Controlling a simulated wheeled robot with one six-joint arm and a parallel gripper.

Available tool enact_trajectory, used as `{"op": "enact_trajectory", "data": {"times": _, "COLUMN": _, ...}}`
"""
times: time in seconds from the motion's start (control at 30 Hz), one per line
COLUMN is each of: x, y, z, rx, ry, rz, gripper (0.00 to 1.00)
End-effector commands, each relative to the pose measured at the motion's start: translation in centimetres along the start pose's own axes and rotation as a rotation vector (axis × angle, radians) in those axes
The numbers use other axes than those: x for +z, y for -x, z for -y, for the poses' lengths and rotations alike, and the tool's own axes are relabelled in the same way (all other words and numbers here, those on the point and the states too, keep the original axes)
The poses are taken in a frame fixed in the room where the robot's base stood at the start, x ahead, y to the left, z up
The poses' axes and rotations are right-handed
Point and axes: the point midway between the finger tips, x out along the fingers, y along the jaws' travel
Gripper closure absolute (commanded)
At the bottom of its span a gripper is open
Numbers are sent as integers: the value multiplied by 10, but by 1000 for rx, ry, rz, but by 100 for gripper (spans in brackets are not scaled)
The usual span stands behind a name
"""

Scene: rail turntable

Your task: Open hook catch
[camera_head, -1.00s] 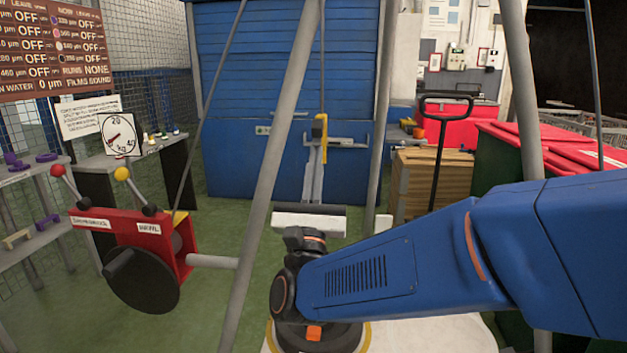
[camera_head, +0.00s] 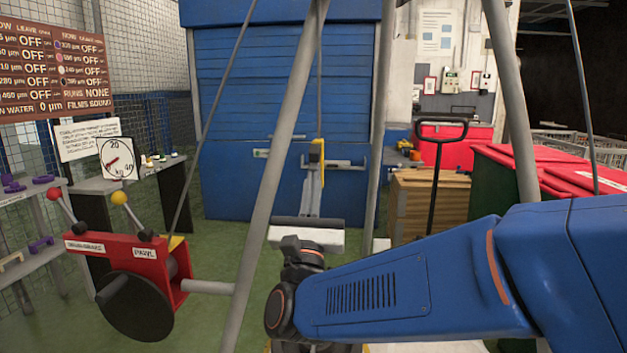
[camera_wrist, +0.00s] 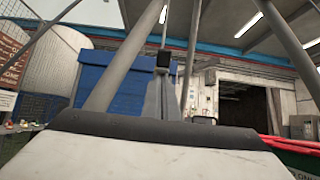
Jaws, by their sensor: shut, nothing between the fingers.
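A yellow block (camera_head: 317,152), the likely hook fitting, hangs on a cable between grey frame legs in the head view. In the wrist view a dark block (camera_wrist: 164,59) on the cable line appears to be this fitting. Grey bars (camera_head: 310,192) run down from it toward a pale slab (camera_head: 332,240) with a dark top edge. A similar pale slab (camera_wrist: 160,155) fills the bottom of the wrist view. The catch itself is too small to make out. My blue arm reaches in from the right, its dark wrist end before the slab. My gripper's fingers show in neither view.
Grey frame legs (camera_head: 268,165) slant close past my arm. A red winch (camera_head: 128,257) with two ball-topped levers stands left. A dial (camera_head: 118,158) is behind it. A pallet truck (camera_head: 438,165), a wooden crate (camera_head: 425,208) and green-and-red bins stand right.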

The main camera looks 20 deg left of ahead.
Motion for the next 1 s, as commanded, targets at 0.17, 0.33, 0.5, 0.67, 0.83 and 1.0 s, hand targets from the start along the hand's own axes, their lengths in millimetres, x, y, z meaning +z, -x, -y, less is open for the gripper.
{"op": "enact_trajectory", "data": {"times": 0.17, "x": 3, "y": 0, "z": 0, "rx": 1, "ry": -1, "rz": -27, "gripper": 100}}
{"op": "enact_trajectory", "data": {"times": 0.33, "x": 8, "y": 0, "z": 0, "rx": 1, "ry": -3, "rz": -72, "gripper": 100}}
{"op": "enact_trajectory", "data": {"times": 0.5, "x": 16, "y": 0, "z": 0, "rx": 0, "ry": -5, "rz": -155, "gripper": 100}}
{"op": "enact_trajectory", "data": {"times": 0.67, "x": 24, "y": -1, "z": 0, "rx": 0, "ry": -5, "rz": -260, "gripper": 100}}
{"op": "enact_trajectory", "data": {"times": 0.83, "x": 29, "y": -3, "z": 0, "rx": 2, "ry": -2, "rz": -344, "gripper": 100}}
{"op": "enact_trajectory", "data": {"times": 1.0, "x": 34, "y": -5, "z": 0, "rx": 1, "ry": 0, "rz": -340, "gripper": 100}}
